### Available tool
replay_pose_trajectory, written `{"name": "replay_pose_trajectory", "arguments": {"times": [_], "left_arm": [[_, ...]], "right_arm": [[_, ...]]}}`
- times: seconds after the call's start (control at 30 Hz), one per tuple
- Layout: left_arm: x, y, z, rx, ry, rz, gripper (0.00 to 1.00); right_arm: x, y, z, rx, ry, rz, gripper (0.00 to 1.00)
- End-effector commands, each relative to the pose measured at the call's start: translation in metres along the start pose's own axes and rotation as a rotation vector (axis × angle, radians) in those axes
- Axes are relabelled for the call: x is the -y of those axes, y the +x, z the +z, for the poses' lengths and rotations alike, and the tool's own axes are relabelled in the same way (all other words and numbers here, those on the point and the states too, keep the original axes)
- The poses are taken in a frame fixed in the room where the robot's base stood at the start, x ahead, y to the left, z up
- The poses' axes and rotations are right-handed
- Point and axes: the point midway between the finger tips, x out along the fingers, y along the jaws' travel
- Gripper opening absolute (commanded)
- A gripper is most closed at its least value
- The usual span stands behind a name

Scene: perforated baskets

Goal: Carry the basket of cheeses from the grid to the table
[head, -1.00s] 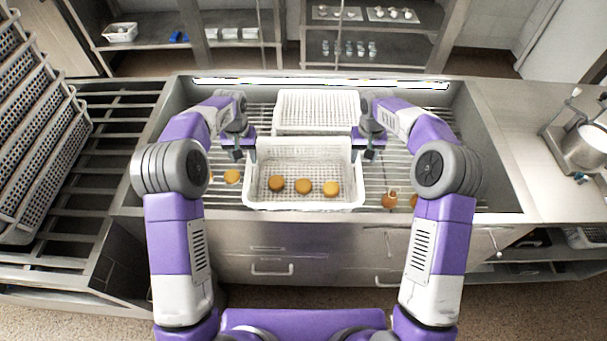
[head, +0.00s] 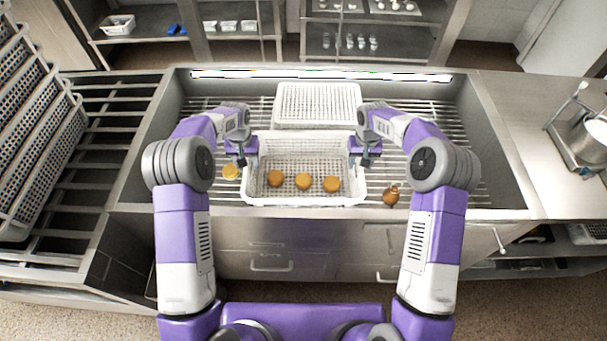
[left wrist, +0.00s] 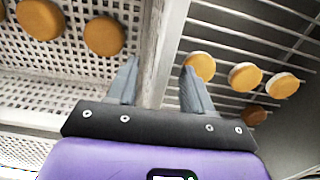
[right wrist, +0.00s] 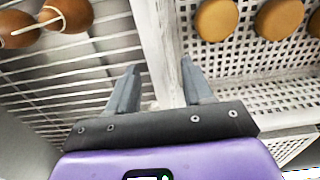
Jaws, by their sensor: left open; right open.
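The white perforated basket (head: 305,199) sits on the metal grid (head: 205,190) with three round orange-brown cheeses (head: 303,181) in a row on its floor. My left gripper (head: 243,162) is open at the basket's left side; in the left wrist view its fingers (left wrist: 160,88) point down on either side of the basket wall (left wrist: 158,50). My right gripper (head: 364,160) is open at the right side; in the right wrist view its fingers (right wrist: 160,85) straddle the opposite wall (right wrist: 158,40). Neither gripper is closed on the wall.
Another white basket (head: 318,105) lies behind on the grid. Loose cheeses (head: 230,172) lie left of the basket, and brown tied gourd-shaped pieces (head: 391,194) lie right. Stacked baskets (head: 40,150) stand far left. A steel table (head: 520,150) with a pot (head: 590,140) is right.

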Motion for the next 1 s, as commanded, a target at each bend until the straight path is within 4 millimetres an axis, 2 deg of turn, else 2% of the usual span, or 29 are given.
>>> {"name": "replay_pose_trajectory", "arguments": {"times": [0.2,0.47,0.57,0.8,1.0], "left_arm": [[0.0,0.016,0.0,0.0,0.0,0.0,0.51],[0.0,0.017,0.0,-0.001,0.0,0.0,0.51],[0.0,0.017,0.0,-0.001,0.0,0.0,0.39],[0.0,0.017,0.0,-0.001,0.0,0.001,0.02],[-0.001,0.016,0.0,-0.001,0.001,0.001,0.0]], "right_arm": [[0.0,0.016,0.0,0.0,-0.001,0.0,0.51],[0.0,0.017,0.0,0.0,-0.001,0.0,0.51],[0.0,0.017,0.0,0.0,0.0,0.0,0.39],[0.001,0.016,0.0,0.0,-0.001,0.0,0.02],[0.001,0.016,0.0,-0.001,-0.001,-0.001,0.0]]}}
